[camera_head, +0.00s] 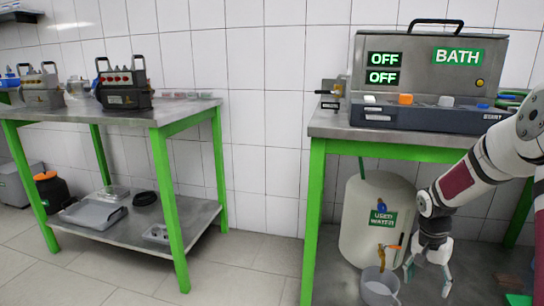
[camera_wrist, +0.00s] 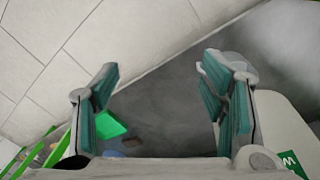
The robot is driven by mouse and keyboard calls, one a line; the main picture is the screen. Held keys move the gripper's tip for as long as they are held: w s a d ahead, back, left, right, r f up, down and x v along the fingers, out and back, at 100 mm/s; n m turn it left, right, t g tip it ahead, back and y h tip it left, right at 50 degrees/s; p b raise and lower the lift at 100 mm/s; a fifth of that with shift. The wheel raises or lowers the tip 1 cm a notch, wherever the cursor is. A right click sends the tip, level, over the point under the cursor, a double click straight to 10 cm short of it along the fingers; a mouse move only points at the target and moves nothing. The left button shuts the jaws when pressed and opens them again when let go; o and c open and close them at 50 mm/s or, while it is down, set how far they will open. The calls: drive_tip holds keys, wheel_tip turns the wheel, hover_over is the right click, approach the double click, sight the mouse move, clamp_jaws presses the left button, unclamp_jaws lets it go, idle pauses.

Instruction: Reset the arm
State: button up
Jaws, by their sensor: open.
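My arm (camera_head: 480,180) comes in from the right in the head view and hangs down in front of the right table. My gripper (camera_head: 427,280) points downward beside the used water tank (camera_head: 362,235), a little right of a translucent cup (camera_head: 380,287). In the wrist view my gripper (camera_wrist: 160,95) has its two green-padded fingers wide apart, with nothing between them. A corner of a white container with a green label (camera_wrist: 292,160) shows at the lower right of the wrist view.
The right table (camera_head: 330,130) carries the bath unit (camera_head: 425,65), whose two displays read OFF. The tank has a tap above the cup. The left table (camera_head: 150,115) holds pump boxes (camera_head: 123,85). Floor between the tables (camera_head: 240,265) is clear.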

drive_tip(key=s+a+r+n, duration=0.2)
drive_tip(key=s+a+r, duration=0.25)
drive_tip(key=r, duration=0.25)
drive_tip(key=s+a+r+n+h, duration=0.1)
drive_tip(key=s+a+r, duration=0.35)
drive_tip(key=r, duration=0.25)
drive_tip(key=s+a+r+n, duration=0.2)
drive_tip(key=s+a+r, duration=0.25)
drive_tip(key=r, duration=0.25)
drive_tip(key=s+a+r+n+y, duration=0.1)
drive_tip(key=s+a+n, duration=0.3)
drive_tip(key=s, duration=0.7)
drive_tip(key=s+a+r+n+y, duration=0.15)
drive_tip(key=s+a, duration=0.45)
drive_tip(key=s, duration=0.6)
wheel_tip(320, 180, up, 40)
drive_tip(key=t+p, duration=0.4)
drive_tip(key=p, duration=3.5)
drive_tip(key=shift+t, duration=0.4)
drive_tip(key=shift+w, duration=0.15)
drive_tip(key=shift+c, duration=0.2)
